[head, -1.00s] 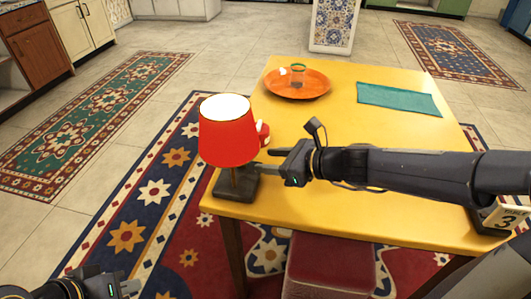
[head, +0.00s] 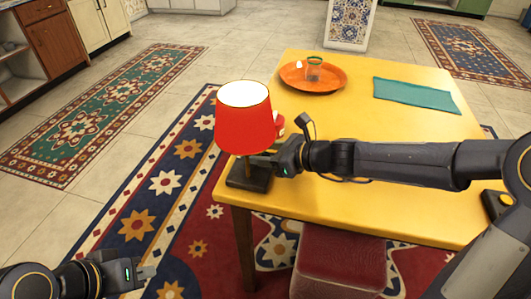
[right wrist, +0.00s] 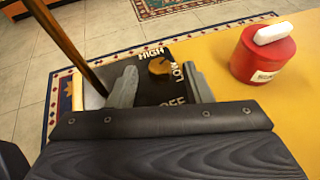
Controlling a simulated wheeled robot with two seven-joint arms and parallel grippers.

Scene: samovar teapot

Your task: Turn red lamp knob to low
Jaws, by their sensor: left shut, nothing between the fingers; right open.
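The red lamp (head: 244,125) stands on the table's left corner, on a dark square base (head: 246,180). In the right wrist view the lamp base (right wrist: 150,92) carries a gold-brown knob (right wrist: 160,66) with white labels HIGH, LOW and OFF around it. I cannot tell for sure which label the knob points to. My right gripper (right wrist: 160,80) is open, with one finger on each side of the knob and no clear contact. In the head view my right gripper (head: 262,162) is at the lamp base, below the shade. My left gripper (head: 148,274) is shut and empty at the lower left, away from the table.
A red container with a white top (right wrist: 264,52) stands close by, right of my right gripper. An orange plate (head: 313,88) with a glass (head: 314,68) and a teal cloth (head: 417,95) lie farther back. A dark red stool (head: 340,260) is in front of the yellow table (head: 390,125).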

